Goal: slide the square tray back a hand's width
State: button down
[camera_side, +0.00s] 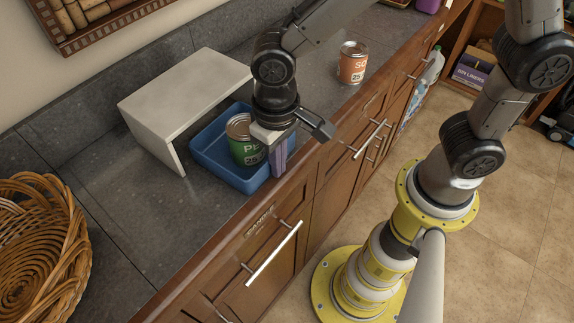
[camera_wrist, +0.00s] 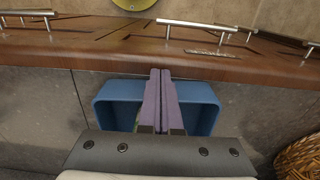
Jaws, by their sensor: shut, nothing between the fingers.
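The blue square tray (camera_side: 219,172) lies on the dark stone counter near its front edge, with a green can (camera_side: 243,148) standing in it. My gripper (camera_side: 278,174) points down with its purple fingers shut and empty, to the right of the can at the tray's front side. In the wrist view the tray (camera_wrist: 201,106) shows on both sides of my fingers (camera_wrist: 160,72). The fingertips overlap its edge towards the counter front. I cannot tell whether they are inside or just outside that wall, or touching it.
A pale grey riser (camera_side: 185,88) stands close behind the tray. An orange-labelled can (camera_side: 352,63) stands further right on the counter, and a wicker basket (camera_side: 40,240) is at the left. Wooden drawers with metal handles (camera_side: 273,254) lie below the counter edge.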

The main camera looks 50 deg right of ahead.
aim_at(244, 141)
jog(key=w, duration=0.8)
jog(key=shift+w, duration=0.25)
